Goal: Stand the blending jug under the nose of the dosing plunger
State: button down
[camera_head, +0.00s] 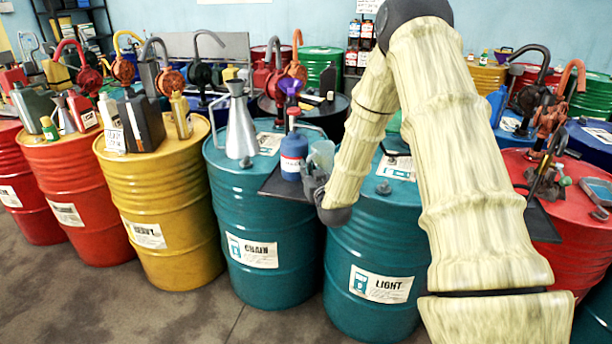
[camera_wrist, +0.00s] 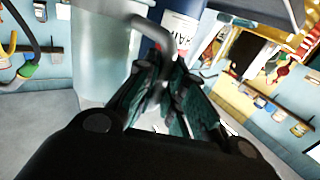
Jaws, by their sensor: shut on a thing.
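The blending jug (camera_head: 322,156) is a clear, pale vessel. In the wrist view, my gripper (camera_wrist: 170,75) is shut on its grey curved handle, and the jug's translucent wall (camera_wrist: 100,50) fills the upper left. In the head view, my gripper (camera_head: 314,186) is at the jug's near side, partly hidden by my wrist. The dosing plunger (camera_head: 293,118) tops a dark blue container (camera_head: 293,158) just left of the jug; its nose reaches right, over or close to the jug's mouth. The container's white label shows in the wrist view (camera_wrist: 181,27). The jug's base is hidden.
The blue container stands at a dark tray (camera_head: 280,186) between two teal drums (camera_head: 240,205) (camera_head: 365,240). A metal funnel-topped can (camera_head: 240,125) stands to the left. Drums with pumps crowd the back and right. Bare floor lies at the front left.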

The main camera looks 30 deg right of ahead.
jog(key=shift+w+r, duration=0.1)
jog(key=shift+w, duration=0.35)
jog(key=shift+w+f+p, duration=0.1)
jog(key=shift+f+p, duration=0.2)
jog(key=shift+f, duration=0.05)
jog(key=shift+f+p, duration=0.4)
jog(key=shift+f, duration=1.1)
jog(key=shift+f, duration=0.1)
jog(key=c, duration=1.5)
grip_release()
